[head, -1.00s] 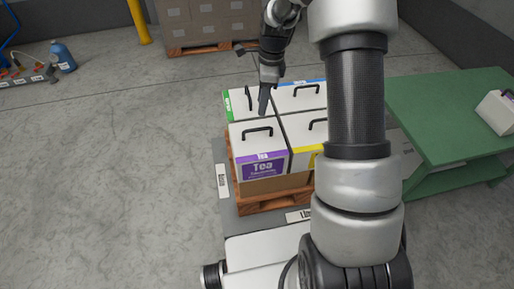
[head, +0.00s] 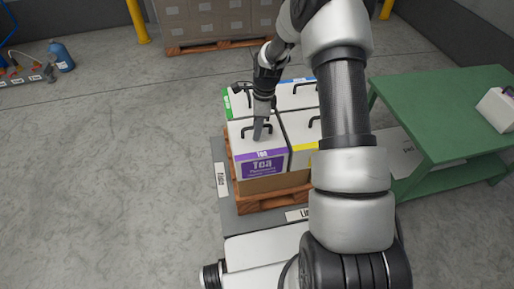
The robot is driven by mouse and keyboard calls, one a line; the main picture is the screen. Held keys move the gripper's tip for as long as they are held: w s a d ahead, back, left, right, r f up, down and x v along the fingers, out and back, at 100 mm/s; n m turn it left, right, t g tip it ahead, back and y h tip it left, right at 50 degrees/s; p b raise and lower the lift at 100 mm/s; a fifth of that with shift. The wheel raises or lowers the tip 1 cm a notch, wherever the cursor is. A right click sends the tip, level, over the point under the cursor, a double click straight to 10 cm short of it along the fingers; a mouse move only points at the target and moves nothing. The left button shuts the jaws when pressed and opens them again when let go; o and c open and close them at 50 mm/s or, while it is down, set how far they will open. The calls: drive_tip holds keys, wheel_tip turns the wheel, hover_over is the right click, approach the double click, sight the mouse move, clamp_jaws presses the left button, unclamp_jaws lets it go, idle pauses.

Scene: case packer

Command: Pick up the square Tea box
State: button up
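The Tea box (head: 262,163) is white with a purple label and a black handle on top. It stands at the front left of a group of boxes on a wooden pallet (head: 262,200). My gripper (head: 259,134) points down at the top of the Tea box, at its handle. The fingers cover part of the handle. I cannot tell whether they are open or shut, or whether they touch the handle.
A yellow-labelled box (head: 301,140) stands close against the Tea box on the right. A green-marked box (head: 238,103) stands behind it. A green table (head: 440,115) with a small white box (head: 497,108) is at the right.

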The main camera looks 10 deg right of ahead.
clamp_jaws()
drive_tip(key=shift+w+r, duration=0.15)
idle(1.3)
